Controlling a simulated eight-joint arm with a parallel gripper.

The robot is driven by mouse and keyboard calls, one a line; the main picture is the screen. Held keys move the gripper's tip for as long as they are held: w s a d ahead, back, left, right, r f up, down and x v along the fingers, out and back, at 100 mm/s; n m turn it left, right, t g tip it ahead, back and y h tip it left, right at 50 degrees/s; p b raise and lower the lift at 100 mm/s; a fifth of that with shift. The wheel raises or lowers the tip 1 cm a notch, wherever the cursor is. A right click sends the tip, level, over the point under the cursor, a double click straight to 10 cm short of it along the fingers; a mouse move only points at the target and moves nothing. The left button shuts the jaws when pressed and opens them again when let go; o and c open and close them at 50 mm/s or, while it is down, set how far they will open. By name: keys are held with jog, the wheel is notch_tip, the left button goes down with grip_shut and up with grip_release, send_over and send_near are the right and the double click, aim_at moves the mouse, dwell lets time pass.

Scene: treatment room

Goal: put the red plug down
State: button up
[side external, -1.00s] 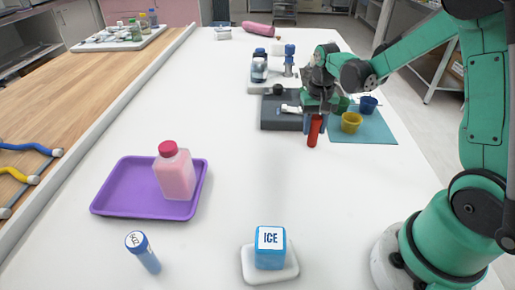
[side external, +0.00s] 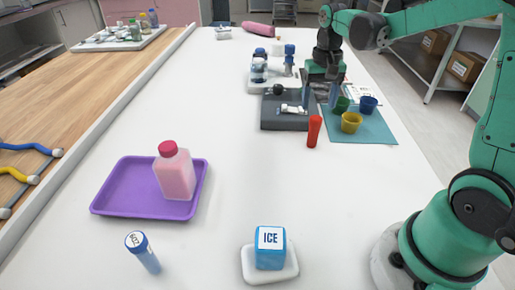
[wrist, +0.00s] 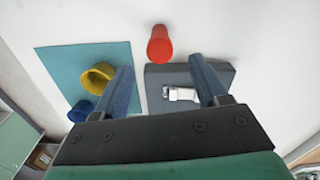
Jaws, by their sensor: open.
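The red plug (side external: 314,131) stands upright on the white table, between the dark grey block and the teal mat. It also shows in the wrist view (wrist: 160,45), beyond my fingertips and apart from them. My gripper (side external: 334,92) is open and empty, raised above the table behind the plug. In the wrist view my gripper (wrist: 160,75) has its two fingers spread wide, with nothing between them touching either one.
The dark grey block (side external: 270,118) with a metal piece lies left of the plug. Yellow (side external: 351,123), green (side external: 341,104) and blue (side external: 368,104) cups are on the teal mat (side external: 375,133). A purple tray (side external: 120,202) holds a pink bottle. The table's middle is clear.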

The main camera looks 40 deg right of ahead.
notch_tip(320, 180, up, 4)
jog(key=shift+r, duration=0.25)
jog(key=shift+a+r, duration=0.15)
jog(key=shift+r, duration=0.05)
jog(key=s+a+f+n+t, duration=0.1)
jog(key=s+a+n+t, duration=0.2)
jog(key=a, duration=0.3)
jog(key=s+a+f+n+t, duration=0.1)
jog(key=s+a+n+t, duration=0.2)
jog(key=a, duration=0.3)
jog(key=shift+n+t, duration=0.6)
